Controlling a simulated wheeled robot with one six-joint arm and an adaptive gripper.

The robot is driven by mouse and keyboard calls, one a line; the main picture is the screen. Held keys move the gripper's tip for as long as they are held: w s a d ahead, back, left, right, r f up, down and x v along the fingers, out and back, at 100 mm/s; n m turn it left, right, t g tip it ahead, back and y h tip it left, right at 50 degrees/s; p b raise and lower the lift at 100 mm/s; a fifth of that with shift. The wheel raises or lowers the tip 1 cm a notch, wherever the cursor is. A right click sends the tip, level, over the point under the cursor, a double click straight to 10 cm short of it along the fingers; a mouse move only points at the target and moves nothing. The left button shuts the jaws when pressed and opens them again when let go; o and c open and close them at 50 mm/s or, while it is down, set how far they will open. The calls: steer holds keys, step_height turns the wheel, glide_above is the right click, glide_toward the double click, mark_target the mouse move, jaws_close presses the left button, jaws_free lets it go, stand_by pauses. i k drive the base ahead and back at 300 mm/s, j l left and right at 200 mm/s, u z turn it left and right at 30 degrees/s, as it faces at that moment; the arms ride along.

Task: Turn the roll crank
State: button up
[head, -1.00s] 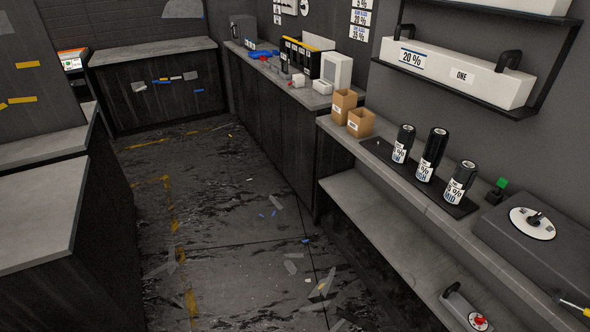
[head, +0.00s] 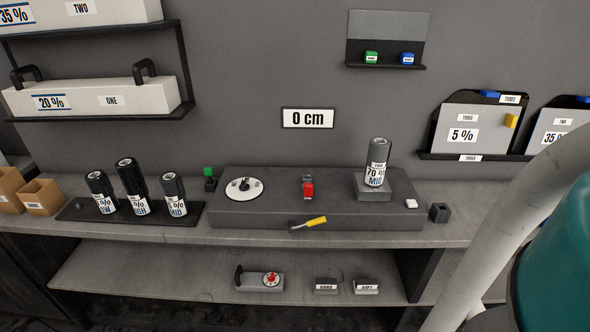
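A dark grey machine box (head: 340,217) stands on the counter in the head view. On its left top is a white dial (head: 230,194) with a black handle (head: 244,184), which looks like a crank. A yellow-handled lever or tool (head: 314,221) sticks out at its front edge; I cannot tell which of these is the roll crank. A dark roll (head: 376,164) labelled 70 % MID stands upright on a raised block at the box's right. A red switch-like part (head: 308,190) sits between. My gripper is out of view; only arm parts show at the right.
Several dark rolls stand on a black mat (head: 82,214) to the left, beside cardboard boxes (head: 42,197). A lower shelf (head: 180,275) holds a device with a red knob (head: 271,279) and two small dark blocks.

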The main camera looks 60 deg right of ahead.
mark_target(307, 187)
steer(key=z, duration=1.15)
